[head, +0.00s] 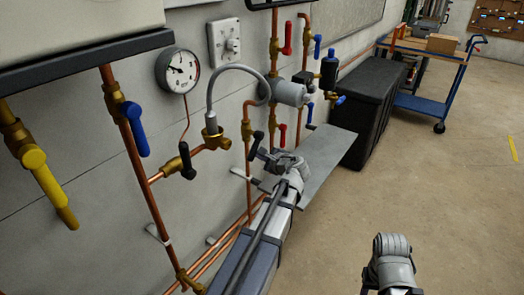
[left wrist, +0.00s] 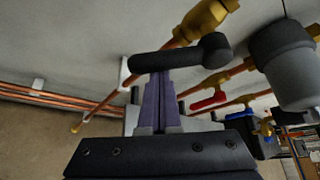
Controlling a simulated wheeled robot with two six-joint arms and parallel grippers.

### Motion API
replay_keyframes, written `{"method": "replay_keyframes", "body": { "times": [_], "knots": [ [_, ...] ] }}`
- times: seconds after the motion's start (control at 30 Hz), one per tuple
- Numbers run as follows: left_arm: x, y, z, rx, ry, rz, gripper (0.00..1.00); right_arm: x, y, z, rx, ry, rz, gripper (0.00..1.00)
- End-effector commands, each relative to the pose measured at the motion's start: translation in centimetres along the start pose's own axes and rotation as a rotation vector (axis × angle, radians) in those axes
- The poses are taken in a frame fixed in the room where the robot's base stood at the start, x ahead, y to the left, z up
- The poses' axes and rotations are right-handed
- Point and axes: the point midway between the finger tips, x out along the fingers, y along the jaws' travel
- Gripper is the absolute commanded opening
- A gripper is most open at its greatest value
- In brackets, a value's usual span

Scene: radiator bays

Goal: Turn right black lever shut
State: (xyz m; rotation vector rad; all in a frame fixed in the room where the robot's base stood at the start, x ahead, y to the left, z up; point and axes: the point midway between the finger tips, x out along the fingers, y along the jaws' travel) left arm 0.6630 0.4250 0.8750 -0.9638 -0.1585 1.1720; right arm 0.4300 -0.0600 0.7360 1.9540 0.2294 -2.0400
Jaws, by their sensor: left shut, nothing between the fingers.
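The right black lever (head: 256,144) sits on a brass valve in a copper pipe at the wall, right of another black lever (head: 187,161). In the left wrist view the right black lever (left wrist: 172,60) lies crosswise just beyond the fingertips, with its round hub at the right end. My left gripper (head: 263,158) is at this lever, its fingers shut with nothing between them. It also shows in the left wrist view (left wrist: 158,78). The tips seem to touch or nearly touch the lever's underside; I cannot tell which. My right gripper is not seen, only part of that arm.
A blue lever (head: 134,128), a yellow lever (head: 48,188), a gauge (head: 178,70) and a grey hose (head: 228,68) are nearby. A red lever (head: 283,134) and a grey cylinder (head: 290,92) are close right. A grey plate (head: 325,165) lies behind my gripper. The floor is open.

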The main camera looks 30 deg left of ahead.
Motion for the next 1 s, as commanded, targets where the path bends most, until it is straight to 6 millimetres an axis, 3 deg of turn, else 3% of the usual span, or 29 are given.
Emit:
{"method": "replay_keyframes", "body": {
  "times": [0.03,0.4,0.8,1.0],
  "knots": [
    [-0.3,-0.4,0.7,0.04,-0.003,0.025,0.0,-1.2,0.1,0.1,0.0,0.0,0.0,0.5],
    [-1.3,-0.4,2.5,0.34,-0.003,0.202,0.0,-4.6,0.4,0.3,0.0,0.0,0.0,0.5],
    [-2.1,-0.8,3.8,0.591,-0.004,0.348,0.0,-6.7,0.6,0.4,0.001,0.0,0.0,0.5],
    [-2.4,-0.9,4.2,0.588,-0.003,0.347,0.0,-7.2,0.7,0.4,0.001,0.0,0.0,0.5]
  ]
}}
